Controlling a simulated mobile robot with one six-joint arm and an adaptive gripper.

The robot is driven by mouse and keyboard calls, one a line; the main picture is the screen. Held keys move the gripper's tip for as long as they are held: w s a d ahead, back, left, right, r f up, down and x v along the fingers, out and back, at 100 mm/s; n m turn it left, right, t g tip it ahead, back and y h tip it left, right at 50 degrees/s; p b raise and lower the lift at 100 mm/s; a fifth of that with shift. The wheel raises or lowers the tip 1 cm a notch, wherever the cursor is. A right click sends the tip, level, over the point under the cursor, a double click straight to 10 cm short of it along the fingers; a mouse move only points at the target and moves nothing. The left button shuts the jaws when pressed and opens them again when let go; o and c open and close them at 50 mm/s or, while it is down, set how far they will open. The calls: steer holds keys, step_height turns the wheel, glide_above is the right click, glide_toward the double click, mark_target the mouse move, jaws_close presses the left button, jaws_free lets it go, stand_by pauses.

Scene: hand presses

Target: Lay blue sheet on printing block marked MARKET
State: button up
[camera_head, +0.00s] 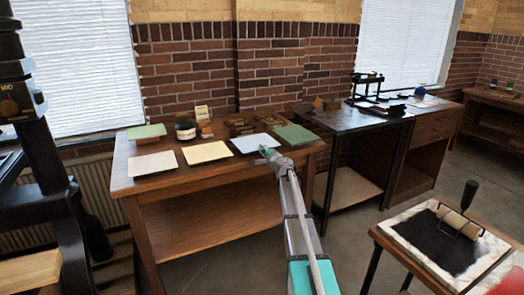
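The blue sheet is most likely the pale blue one (248,144) lying flat on the wooden table, between a cream sheet and a green sheet. Another very pale, whitish-blue sheet (152,164) lies at the table's left front. My gripper (267,152) is at the front right edge of the pale blue sheet, seen from behind along my arm. Its fingers are too small to tell whether they are open, or whether they touch or hold the sheet. I cannot make out any block marked MARKET; no such lettering is readable.
The wooden table (180,187) also bears a cream sheet (205,152), two green sheets (146,131) (297,134), a jar (186,130) and small blocks. A black press stands at left, a small press (368,90) on the back bench. A roller (460,222) lies on an inked slab at right.

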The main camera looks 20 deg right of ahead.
steer(key=shift+w, duration=0.25)
steer(key=shift+c, duration=0.3)
jaws_close()
step_height(320, 180, up, 3)
steer(key=p, duration=0.3)
steer(key=shift+r, duration=0.1)
stand_by(0.4)
steer(key=s+r+p, duration=0.2)
steer(key=s+p, duration=0.1)
steer(key=s, duration=0.4)
steer(key=shift+d+r, duration=0.2)
steer(key=shift+r, duration=0.2)
stand_by(0.6)
